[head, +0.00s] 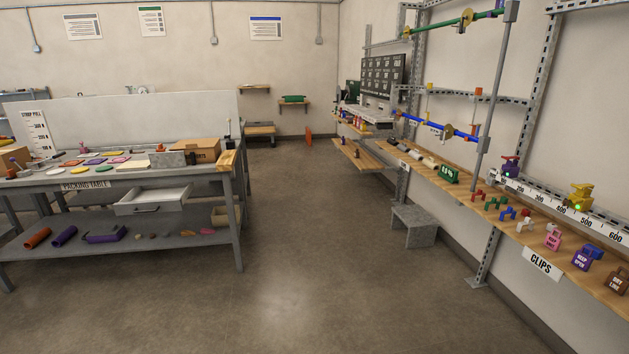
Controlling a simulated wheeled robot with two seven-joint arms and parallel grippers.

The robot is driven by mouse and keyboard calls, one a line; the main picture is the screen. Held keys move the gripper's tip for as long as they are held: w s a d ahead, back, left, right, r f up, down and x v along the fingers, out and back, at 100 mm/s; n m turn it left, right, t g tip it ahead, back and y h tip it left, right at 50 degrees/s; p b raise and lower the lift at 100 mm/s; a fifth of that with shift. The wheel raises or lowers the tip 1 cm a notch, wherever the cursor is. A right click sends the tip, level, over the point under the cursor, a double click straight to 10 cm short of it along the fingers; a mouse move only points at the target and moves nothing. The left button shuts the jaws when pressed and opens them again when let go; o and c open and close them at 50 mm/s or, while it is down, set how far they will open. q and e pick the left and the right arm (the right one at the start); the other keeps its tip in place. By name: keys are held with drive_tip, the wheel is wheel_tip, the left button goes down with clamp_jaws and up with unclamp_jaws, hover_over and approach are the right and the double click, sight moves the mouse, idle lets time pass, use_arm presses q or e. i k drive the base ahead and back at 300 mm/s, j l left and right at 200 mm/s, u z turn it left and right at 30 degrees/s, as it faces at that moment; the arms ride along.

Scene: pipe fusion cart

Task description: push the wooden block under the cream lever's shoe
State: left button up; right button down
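I cannot make out a cream lever or its shoe for certain in the head view. A small wood-coloured block (228,159) sits at the right end of the packing table (120,180); I cannot tell whether it is the task's wooden block. A thin upright piece with a pale top stands just behind it, too small to identify. Neither of my grippers shows in the view.
The packing table has an open drawer (153,200) jutting forward and a lower shelf with coloured pieces. A long wooden shelf (455,188) with clips and tags runs along the right wall. A grey step stool (414,225) stands below it. The floor between is clear.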

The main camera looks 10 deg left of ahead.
sight(226, 161)
drive_tip(key=i+j+u, duration=0.15)
drive_tip(key=i+u, duration=0.25)
drive_tip(key=i, duration=0.25)
drive_tip(key=i+u, duration=0.4)
drive_tip(key=i, duration=0.25)
drive_tip(key=i+l+u, duration=0.4)
drive_tip(key=i, duration=0.25)
drive_tip(key=j, duration=0.1)
